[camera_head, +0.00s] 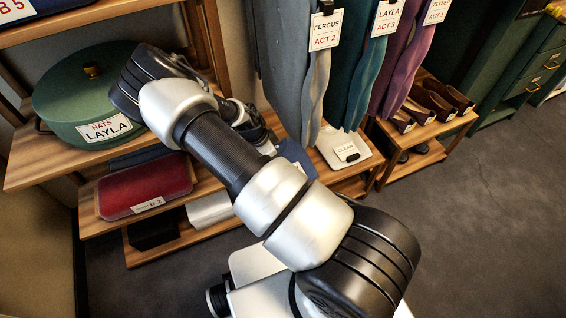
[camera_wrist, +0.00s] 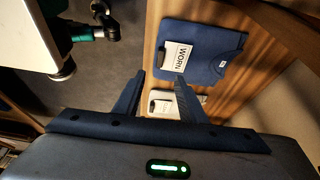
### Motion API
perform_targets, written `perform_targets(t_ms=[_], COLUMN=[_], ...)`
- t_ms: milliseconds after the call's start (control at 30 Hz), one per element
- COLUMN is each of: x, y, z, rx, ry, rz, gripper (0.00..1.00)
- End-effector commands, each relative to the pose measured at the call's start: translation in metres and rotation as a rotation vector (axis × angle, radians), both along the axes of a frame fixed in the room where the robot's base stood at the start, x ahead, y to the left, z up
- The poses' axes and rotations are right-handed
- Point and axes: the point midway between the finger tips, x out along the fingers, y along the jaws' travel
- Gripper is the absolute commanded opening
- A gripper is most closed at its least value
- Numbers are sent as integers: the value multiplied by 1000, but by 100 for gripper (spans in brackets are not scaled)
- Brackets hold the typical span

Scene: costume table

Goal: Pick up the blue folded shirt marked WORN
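The blue folded shirt (camera_wrist: 215,72) lies flat on a wooden shelf in the wrist view, with a white WORN card on its left part. In the head view only a blue piece of it (camera_head: 297,156) shows beside my arm. My gripper (camera_wrist: 160,75) is open and empty, its two fingers apart, with the fingertips just below and left of the shirt in the wrist view. They do not grip it. In the head view my arm hides most of the gripper.
A pale folded item marked CLEAN (camera_head: 342,146) lies right of the shirt in the head view. A red folded item (camera_head: 145,185) lies to its left. A green hat box (camera_head: 70,95) stands on the shelf above. Garments (camera_head: 365,75) hang behind. The floor (camera_head: 480,220) at right is clear.

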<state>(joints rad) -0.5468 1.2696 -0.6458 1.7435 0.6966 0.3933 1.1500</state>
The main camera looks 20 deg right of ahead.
Motion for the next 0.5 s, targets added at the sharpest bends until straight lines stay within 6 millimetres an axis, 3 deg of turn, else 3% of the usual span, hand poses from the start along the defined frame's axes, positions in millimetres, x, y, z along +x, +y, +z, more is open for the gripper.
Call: perform_targets(t_ms=[500], x=[0], y=[-40], z=[-95], rx=[-16], ry=[-3], rz=[-11], gripper=[38])
